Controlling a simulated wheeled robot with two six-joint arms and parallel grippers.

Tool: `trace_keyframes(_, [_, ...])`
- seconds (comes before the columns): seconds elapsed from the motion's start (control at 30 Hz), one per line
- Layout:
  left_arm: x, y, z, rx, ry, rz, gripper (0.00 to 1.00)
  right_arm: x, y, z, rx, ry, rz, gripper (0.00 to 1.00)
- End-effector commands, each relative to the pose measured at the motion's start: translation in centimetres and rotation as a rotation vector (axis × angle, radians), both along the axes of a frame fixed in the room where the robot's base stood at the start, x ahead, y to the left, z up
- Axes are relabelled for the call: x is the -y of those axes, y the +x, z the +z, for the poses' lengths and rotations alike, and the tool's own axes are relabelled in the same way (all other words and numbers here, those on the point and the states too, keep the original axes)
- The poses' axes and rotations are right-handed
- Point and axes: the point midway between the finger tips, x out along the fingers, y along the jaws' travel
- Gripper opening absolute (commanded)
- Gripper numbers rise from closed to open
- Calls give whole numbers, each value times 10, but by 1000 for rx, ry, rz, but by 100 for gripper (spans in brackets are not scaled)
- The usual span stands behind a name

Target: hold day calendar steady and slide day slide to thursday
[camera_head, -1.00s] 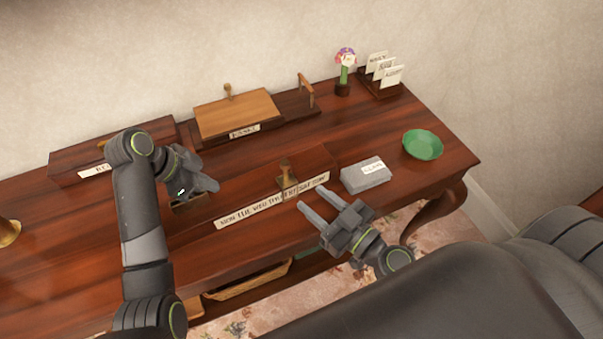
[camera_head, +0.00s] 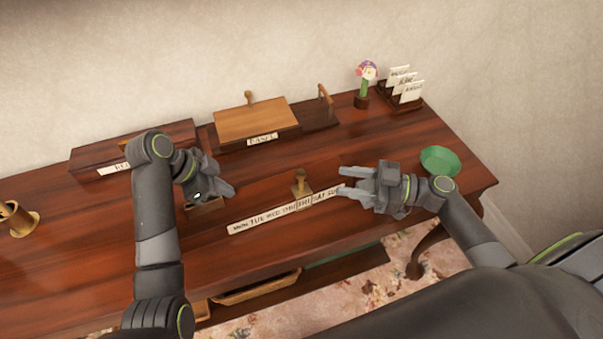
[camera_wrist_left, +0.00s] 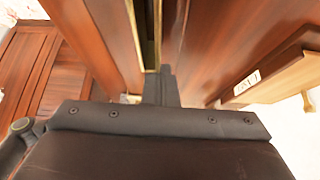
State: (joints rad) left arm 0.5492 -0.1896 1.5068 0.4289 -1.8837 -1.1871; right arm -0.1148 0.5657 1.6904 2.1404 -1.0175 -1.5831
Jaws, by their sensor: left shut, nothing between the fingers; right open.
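The day calendar (camera_head: 262,216) is a long wooden piece on the desk with a white strip of day names along its front edge. The day slide (camera_head: 301,186) has an upright wooden knob, and its frame appears to surround FRI, just right of THU. My left gripper (camera_head: 229,193) is shut and empty above a small wooden block near the calendar's left end; contact cannot be told. Its dark shut fingers show in the left wrist view (camera_wrist_left: 160,88), beside reddish wood with a brass strip. My right gripper (camera_head: 343,181) is open at the calendar's right end, right of the knob, partly covering SUN.
A green bowl (camera_head: 440,161) stands just behind my right gripper. A brass object (camera_head: 20,218) stands left.

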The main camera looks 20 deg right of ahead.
Motion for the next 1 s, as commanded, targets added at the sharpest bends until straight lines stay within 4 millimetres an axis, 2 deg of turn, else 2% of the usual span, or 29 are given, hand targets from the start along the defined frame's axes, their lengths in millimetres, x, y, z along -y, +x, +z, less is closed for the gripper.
trace_keyframes(0.03, [-2, -2, -6, -13, 7, 2, 0, -7, 4, 0, 2, 4, 0, 41])
trace_keyframes(0.5, [-2, -2, -6, -13, 7, 2, 0, -80, 45, 0, 1, 4, -2, 41])
trace_keyframes(0.7, [-2, -2, -6, -13, 7, 2, 0, -94, 53, -1, -1, 2, -3, 41])
trace_keyframes(1.0, [-2, -2, -6, -13, 7, 2, 0, -95, 54, -1, -2, 0, -3, 41])
